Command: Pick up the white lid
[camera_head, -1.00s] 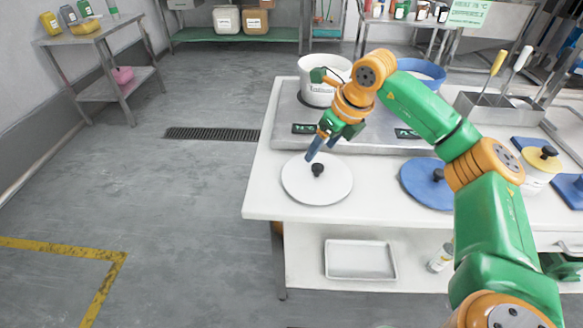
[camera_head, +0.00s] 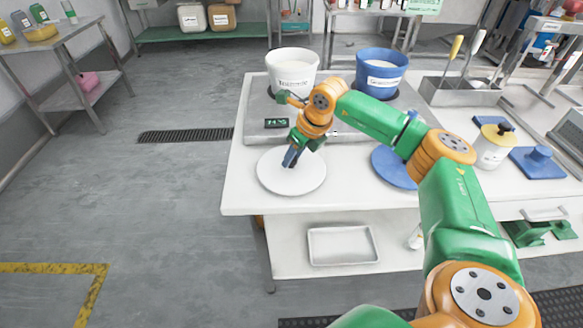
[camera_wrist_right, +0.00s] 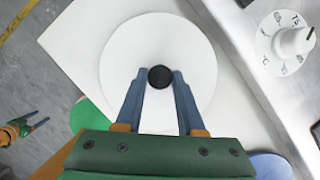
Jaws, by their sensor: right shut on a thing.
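The round white lid (camera_head: 272,178) is at the front left corner of the white table (camera_head: 240,201). It looks flat on the table top; I cannot tell if there is a small gap under it. In the right wrist view the white lid (camera_wrist_right: 120,50) has a black knob (camera_wrist_right: 160,77) between my fingertips. My right gripper (camera_head: 289,161) is shut on this knob from above; its blue fingers (camera_wrist_right: 160,82) are on both sides of it. My left gripper (camera_wrist_right: 36,120) shows small at the left edge of the right wrist view, open and empty; the head view does not show it.
A white pot (camera_head: 293,68) and a blue pot (camera_head: 381,72) stand open behind the lid on a metal unit (camera_head: 345,130). A blue lid (camera_head: 388,170) lies to the right, partly behind my arm. A tray (camera_head: 342,246) is on the lower shelf. The floor at left is clear.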

